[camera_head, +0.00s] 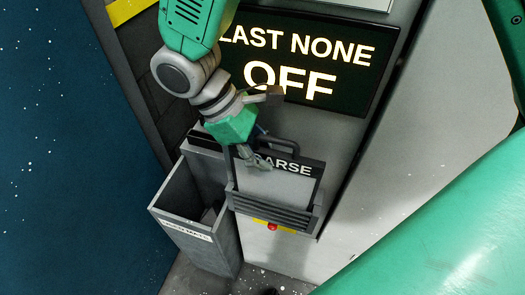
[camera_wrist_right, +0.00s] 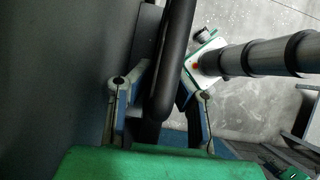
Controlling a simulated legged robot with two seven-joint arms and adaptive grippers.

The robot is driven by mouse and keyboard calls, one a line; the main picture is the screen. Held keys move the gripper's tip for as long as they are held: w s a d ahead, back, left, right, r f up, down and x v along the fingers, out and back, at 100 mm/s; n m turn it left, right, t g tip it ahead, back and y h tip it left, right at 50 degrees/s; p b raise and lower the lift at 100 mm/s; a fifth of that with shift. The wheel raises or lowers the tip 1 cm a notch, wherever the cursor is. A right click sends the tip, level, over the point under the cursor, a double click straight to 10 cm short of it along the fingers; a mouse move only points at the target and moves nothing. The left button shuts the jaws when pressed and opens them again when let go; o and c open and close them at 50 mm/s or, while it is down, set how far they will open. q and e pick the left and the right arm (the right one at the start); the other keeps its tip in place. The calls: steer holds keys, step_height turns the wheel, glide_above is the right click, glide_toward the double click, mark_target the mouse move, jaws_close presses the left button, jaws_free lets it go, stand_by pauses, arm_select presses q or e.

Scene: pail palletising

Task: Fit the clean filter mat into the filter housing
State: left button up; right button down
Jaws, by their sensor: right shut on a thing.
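A grey slatted holder (camera_head: 270,213) stands out from the machine front in the head view. A pale flat panel (camera_head: 285,187) sits in it, under a dark strip whose lettering shows as "ARSE", its start hidden by my gripper. I cannot tell whether this panel is the clean filter mat or part of the housing. My right gripper (camera_head: 250,160) is in front of the strip's left end. It is shut on a dark bar handle (camera_head: 284,145); the handle also runs between the fingers in the right wrist view (camera_wrist_right: 172,75). My left gripper is not in view.
A grey open bin (camera_head: 222,245) with a label ending in "MATS" stands left of the holder, something grey inside. A lit sign (camera_head: 305,60) reads "LAST NONE OFF". A red knob (camera_head: 272,227) sits below the holder. The floor (camera_wrist_right: 250,105) shows in the wrist view.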

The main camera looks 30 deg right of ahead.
mark_target(262, 175)
steer(key=shift+f+b, duration=1.35)
steer(key=shift+f, duration=2)
steer(key=c, duration=1.4)
jaws_free()
steer(key=shift+c, duration=0.2)
steer(key=shift+w+a+r, duration=0.1)
steer(key=shift+w+r, duration=0.05)
steer(key=shift+r, duration=0.1)
steer(key=v, duration=1.1)
steer(key=shift+a+r, duration=0.15)
steer(key=shift+a, duration=0.05)
